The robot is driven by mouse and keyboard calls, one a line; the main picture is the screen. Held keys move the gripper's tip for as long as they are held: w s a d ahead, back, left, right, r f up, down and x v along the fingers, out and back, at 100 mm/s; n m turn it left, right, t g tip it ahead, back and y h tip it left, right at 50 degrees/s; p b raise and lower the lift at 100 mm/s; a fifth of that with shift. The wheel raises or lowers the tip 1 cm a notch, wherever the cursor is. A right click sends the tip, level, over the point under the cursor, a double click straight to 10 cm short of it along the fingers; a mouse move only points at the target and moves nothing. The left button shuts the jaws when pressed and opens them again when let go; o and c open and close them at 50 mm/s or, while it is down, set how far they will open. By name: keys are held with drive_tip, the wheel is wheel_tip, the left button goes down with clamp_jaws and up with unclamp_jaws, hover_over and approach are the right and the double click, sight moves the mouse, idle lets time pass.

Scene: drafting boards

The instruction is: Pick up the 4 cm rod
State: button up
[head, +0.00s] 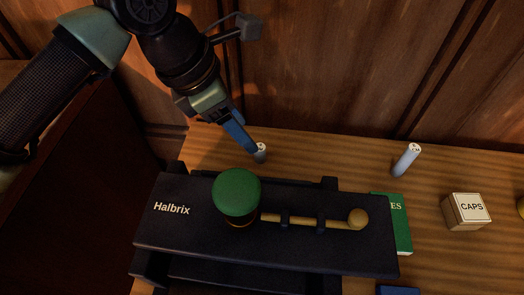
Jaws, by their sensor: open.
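The shorter-looking grey one (261,153) is behind the dark board, and the longer-looking white one (405,161) is to the right. No length can be read on either, so I cannot tell for sure which is the 4 cm rod. My gripper (254,152) is open, pointing down, with its blue finger at the left side of the grey cylinder. The finger partly covers that cylinder; I cannot tell whether they touch.
A green book (400,235) and a "CAPS" box (466,211) lie right. A wood-panelled wall (340,65) is close behind.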

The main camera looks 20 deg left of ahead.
sight(260, 147)
drive_tip(key=b+x, duration=0.1)
drive_tip(key=x, duration=0.7)
drive_tip(key=shift+w+f+b, duration=0.15)
drive_tip(key=shift+w+b, duration=0.1)
drive_tip(key=shift+b, duration=0.15)
clamp_jaws()
